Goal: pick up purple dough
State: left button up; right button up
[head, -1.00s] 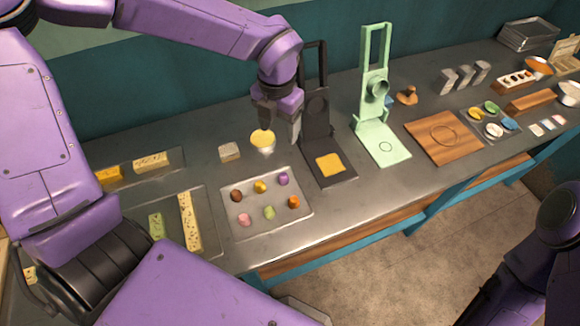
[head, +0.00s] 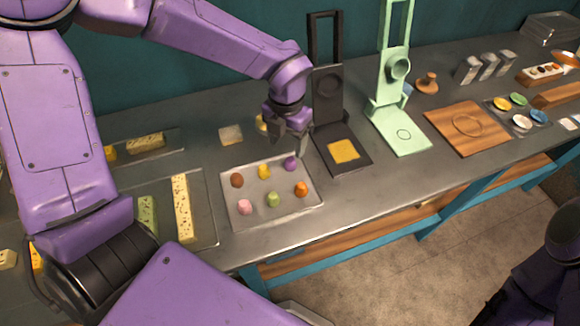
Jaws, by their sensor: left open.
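The purple dough (head: 291,164) is a small round lump at the back right corner of a grey tray (head: 245,223). Several other dough lumps sit on the same tray: brown (head: 237,180), yellow (head: 264,171), orange (head: 301,189), green (head: 273,199) and pink (head: 245,207). My left gripper (head: 290,150) is open, pointing down just above and behind the purple dough. Whether its fingertips touch the dough is hard to tell. My right arm shows at the lower right, but its gripper is out of view.
A black press (head: 341,155) with a yellow square stands close to the right of my left gripper. A mint green press (head: 396,135) and a wooden board (head: 467,130) are further right. A tray with cheese-like blocks (head: 182,208) lies left. The table's front strip is clear.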

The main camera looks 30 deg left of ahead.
aim_at(291, 164)
pick_arm(q)
jog(key=f, duration=0.2)
jog(key=f+p, duration=0.1)
jog(key=f, duration=0.4)
jog(key=shift+w+d+f+p, duration=0.2)
jog(key=shift+d+f+p, duration=0.05)
jog(key=shift+d+p, duration=0.05)
jog(key=shift+w+f, duration=0.1)
jog(key=shift+f, duration=0.1)
jog(key=c, duration=1.1)
jog(key=shift+r, duration=0.1)
